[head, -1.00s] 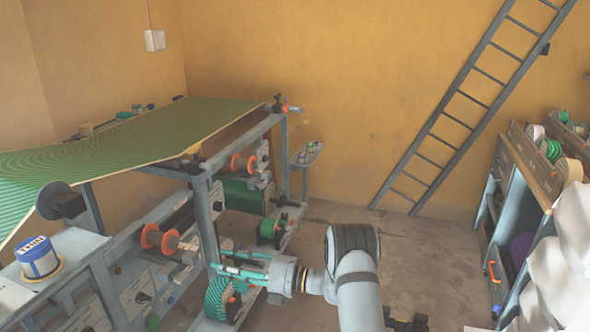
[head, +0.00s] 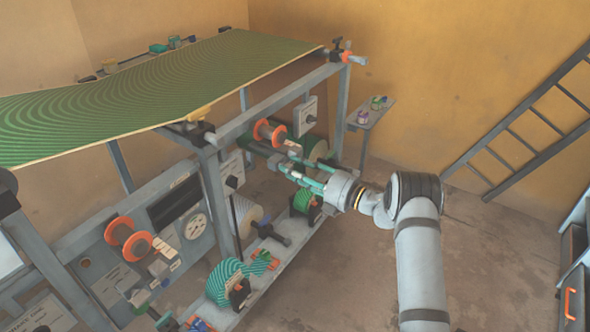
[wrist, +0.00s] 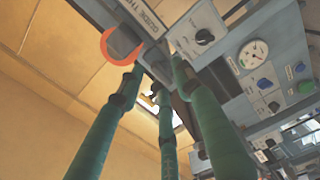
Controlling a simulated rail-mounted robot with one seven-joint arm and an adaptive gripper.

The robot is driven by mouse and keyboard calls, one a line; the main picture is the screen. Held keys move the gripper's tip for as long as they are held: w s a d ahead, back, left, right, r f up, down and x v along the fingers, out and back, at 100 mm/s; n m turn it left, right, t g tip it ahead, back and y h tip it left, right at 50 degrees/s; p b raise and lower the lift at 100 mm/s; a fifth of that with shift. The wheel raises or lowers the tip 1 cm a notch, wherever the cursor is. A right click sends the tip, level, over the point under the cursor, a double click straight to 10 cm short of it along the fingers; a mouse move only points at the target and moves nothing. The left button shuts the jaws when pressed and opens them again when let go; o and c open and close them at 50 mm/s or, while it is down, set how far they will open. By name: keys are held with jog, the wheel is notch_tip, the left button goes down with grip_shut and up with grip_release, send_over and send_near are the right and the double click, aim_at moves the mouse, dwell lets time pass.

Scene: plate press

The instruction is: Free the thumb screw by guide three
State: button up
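In the head view my gripper (head: 284,164), with teal fingers, reaches left to the press, just below a guide with orange flanges (head: 270,132). In the wrist view the green fingers of my gripper (wrist: 158,68) are spread apart, their tips around or close to a grey block (wrist: 157,60) under the guide. A label reading "GUIDE TH…" (wrist: 145,15) is next to it, and an orange flange (wrist: 119,47) shows beside the left fingertip. The thumb screw cannot be made out clearly; the fingers partly hide that spot. No grip on anything shows.
A lower shelf with a green spool (head: 303,201) and a teal-striped roll (head: 228,280) lies below my gripper. Another orange-flanged guide (head: 128,238) sits left. The green striped sheet (head: 190,85) spans above. The floor (head: 340,275) right of the press is open.

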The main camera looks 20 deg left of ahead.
jog(key=shift+s, duration=0.1)
jog(key=c, duration=0.3)
grip_shut()
